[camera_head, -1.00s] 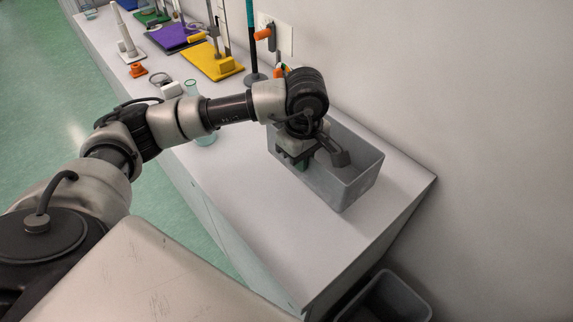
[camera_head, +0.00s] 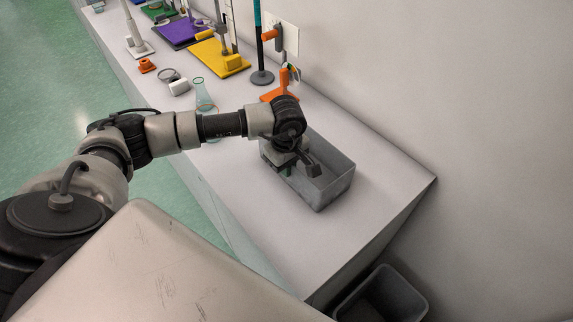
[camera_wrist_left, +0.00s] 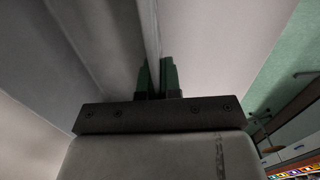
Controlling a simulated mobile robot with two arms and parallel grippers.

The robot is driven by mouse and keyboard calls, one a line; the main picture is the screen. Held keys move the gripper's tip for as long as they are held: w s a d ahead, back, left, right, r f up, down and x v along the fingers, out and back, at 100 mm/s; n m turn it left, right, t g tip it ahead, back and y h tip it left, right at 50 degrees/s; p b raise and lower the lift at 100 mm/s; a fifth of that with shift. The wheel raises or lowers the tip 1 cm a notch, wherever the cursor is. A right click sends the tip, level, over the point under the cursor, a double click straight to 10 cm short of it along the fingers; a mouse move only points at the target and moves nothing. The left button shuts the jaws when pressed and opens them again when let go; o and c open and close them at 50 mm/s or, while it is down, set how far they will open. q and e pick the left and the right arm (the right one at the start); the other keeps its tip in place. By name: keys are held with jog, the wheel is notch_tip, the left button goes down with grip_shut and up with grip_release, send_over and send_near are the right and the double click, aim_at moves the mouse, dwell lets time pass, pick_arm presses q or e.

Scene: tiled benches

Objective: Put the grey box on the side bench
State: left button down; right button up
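The grey box (camera_head: 337,187) is an open-topped bin, upright at the near end of the white bench (camera_head: 235,185) along the wall. It appears to rest on the bench top, though its underside is hidden. My left gripper (camera_head: 287,167) is at the box's left wall, partly hidden by my wrist. In the left wrist view, the green-tipped fingers (camera_wrist_left: 157,77) stand close on either side of the box's thin wall (camera_wrist_left: 151,35), shut on it. My right gripper is not in view.
A glass flask (camera_head: 202,97), an orange stand (camera_head: 283,88) and a yellow plate (camera_head: 222,65) stand farther along the bench. A dark open bin (camera_head: 385,297) stands below the bench's near end. Bare bench top lies in front of the box.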

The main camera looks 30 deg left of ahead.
pick_arm(q)
jog(key=shift+f, duration=0.15)
jog(key=c, duration=1.3)
grip_release()
jog(key=shift+r, duration=0.45)
notch_tip(320, 180, up, 11)
jog(key=b, duration=0.3)
jog(key=shift+f, duration=0.15)
jog(key=shift+r+b, duration=0.3)
jog(key=shift+r, duration=0.1)
